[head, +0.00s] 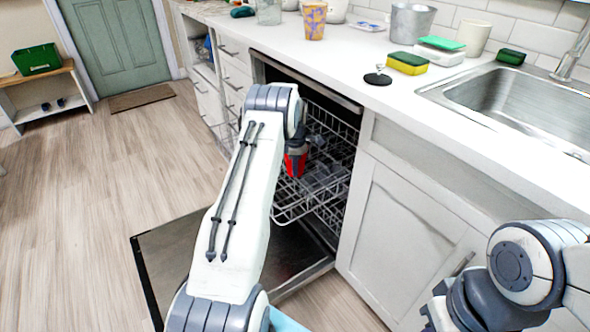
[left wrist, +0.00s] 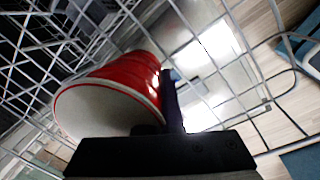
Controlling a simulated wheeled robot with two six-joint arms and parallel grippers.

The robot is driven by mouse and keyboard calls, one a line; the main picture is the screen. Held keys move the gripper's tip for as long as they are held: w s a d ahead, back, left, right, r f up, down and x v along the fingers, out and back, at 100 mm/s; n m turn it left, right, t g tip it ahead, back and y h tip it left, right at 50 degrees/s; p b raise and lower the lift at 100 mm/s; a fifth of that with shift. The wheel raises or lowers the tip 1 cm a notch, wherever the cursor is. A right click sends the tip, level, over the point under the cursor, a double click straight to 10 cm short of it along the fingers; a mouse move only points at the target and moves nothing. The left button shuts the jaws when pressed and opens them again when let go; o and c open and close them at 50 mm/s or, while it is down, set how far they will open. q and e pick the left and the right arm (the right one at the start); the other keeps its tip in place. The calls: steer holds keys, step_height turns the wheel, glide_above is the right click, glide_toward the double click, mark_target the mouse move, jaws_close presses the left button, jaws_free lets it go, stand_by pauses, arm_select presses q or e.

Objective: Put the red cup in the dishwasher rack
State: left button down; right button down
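The red cup (head: 296,163) is in the dishwasher opening, over the wire dishwasher rack (head: 334,178). In the left wrist view, the cup (left wrist: 133,80) is tilted, its pale open mouth facing the lower left, with rack wires around it. My left gripper (head: 297,146) is at the cup, partly hidden by its own arm in the head view. In the left wrist view, a dark finger (left wrist: 172,102) lies against the cup's wall near the rim, and the gripper appears closed on that wall. My right arm is at the lower right; its gripper's fingers are not visible.
The dishwasher door (head: 170,254) is folded down to the floor. A white cabinet (head: 402,226) stands right of the opening. The counter above holds a sponge (head: 407,63), a grey container (head: 411,22) and a patterned cup (head: 314,20).

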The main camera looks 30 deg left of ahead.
arm_select(q)
steer(key=shift+f, duration=0.1)
steer(key=c, duration=1.1)
jaws_free()
steer(key=r, duration=0.4)
steer(key=r+p, duration=0.1)
steer(key=r, duration=0.3)
steer(key=s+r+p, duration=0.1)
steer(key=r, duration=0.3)
steer(key=shift+d+r, duration=0.1)
steer(key=shift+d, duration=0.25)
